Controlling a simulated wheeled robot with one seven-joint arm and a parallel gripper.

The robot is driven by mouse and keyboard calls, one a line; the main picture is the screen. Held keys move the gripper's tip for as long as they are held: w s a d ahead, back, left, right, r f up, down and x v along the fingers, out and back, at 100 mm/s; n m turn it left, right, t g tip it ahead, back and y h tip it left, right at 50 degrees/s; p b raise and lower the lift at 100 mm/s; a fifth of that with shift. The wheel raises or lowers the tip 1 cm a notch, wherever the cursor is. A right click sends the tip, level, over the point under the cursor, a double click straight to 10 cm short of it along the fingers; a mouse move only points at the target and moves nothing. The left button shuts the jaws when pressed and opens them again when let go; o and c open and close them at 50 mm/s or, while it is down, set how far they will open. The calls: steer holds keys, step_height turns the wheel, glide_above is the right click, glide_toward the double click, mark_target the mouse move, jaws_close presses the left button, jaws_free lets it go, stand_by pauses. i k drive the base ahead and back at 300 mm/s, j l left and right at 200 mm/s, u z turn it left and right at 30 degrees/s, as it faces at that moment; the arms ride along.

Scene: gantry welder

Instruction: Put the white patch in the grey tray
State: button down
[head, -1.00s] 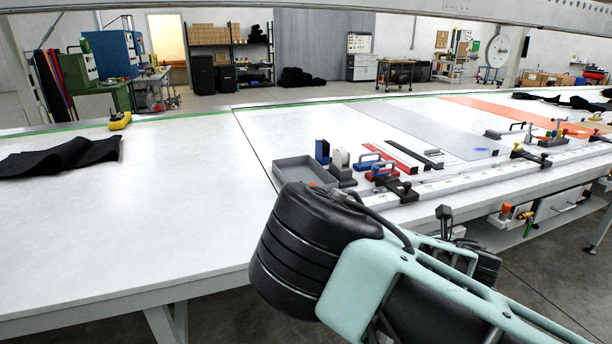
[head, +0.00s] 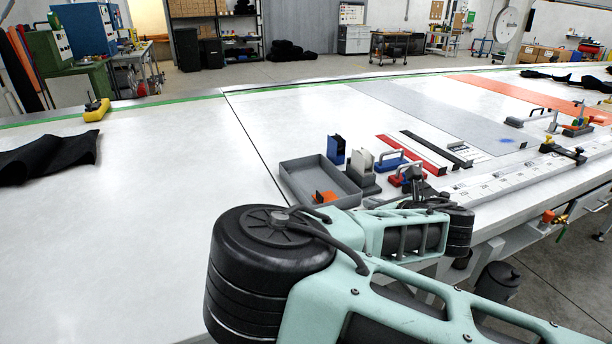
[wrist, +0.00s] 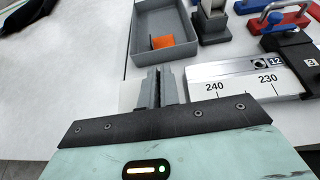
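The grey tray (head: 312,180) is a shallow open box on the white table, and it also shows at the top of the wrist view (wrist: 141,30). An orange patch (head: 325,197) lies in it. In the wrist view, my gripper (wrist: 161,84) is close to the near end of the tray, with its two grey fingers close together. A small pale patch (wrist: 130,96), apparently the white patch, shows directly left of the fingers. I cannot tell whether it is held or lies on the table. In the head view my arm hides the fingertips and this patch.
A marked ruler rail (head: 505,180) runs along the table's right side.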

mark_target(301, 181)
steer(key=i+j, duration=0.2)
steer(key=i, duration=0.15)
steer(key=i+j, duration=0.2)
steer(key=i, duration=0.2)
steer(key=i+j, duration=0.2)
steer(key=i, duration=0.15)
